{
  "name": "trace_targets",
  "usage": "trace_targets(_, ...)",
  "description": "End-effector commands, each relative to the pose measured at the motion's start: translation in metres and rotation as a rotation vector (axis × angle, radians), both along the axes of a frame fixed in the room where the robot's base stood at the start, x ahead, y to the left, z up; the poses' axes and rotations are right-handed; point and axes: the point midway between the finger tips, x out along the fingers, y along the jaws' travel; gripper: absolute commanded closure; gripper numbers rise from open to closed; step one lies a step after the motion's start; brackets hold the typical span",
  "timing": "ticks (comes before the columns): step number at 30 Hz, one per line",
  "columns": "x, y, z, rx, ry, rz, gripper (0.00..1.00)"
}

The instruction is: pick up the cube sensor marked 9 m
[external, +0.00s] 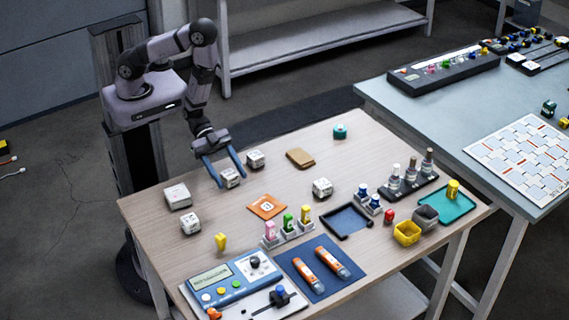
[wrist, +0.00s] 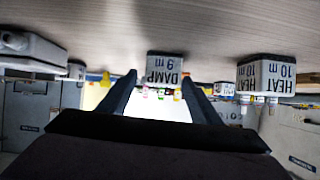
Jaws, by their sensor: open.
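The cube sensor marked DAMP 9 m (wrist: 165,67) is a small white-grey block with dark print. It appears upside down in the wrist view, straight ahead between my fingertips. In the external view it is the small white block (external: 231,178) on the wooden table beneath my gripper (external: 231,182). The blue fingers are spread, one on either side of the cube in the picture. My gripper (wrist: 159,78) is open and holds nothing. I cannot tell how far the fingertips reach around the cube; a gap shows on each side.
Another cube marked HEAT 10 m (wrist: 265,72) stands to the right in the wrist view. Similar white blocks stand nearby: one behind (external: 255,159), a larger one at left (external: 177,196), and one below it (external: 190,222). An orange tile (external: 267,206) lies in front.

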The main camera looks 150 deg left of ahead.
Motion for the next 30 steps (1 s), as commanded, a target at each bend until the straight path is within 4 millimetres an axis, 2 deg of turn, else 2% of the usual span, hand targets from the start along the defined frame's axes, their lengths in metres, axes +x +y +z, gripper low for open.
trace_targets(6,-0.006,0.003,0.000,-0.033,-0.083,0.032,0.42)
trace_targets(14,-0.003,0.003,0.001,-0.036,-0.097,0.035,0.42)
trace_targets(30,0.039,0.005,-0.016,-0.036,-0.096,0.035,0.42)
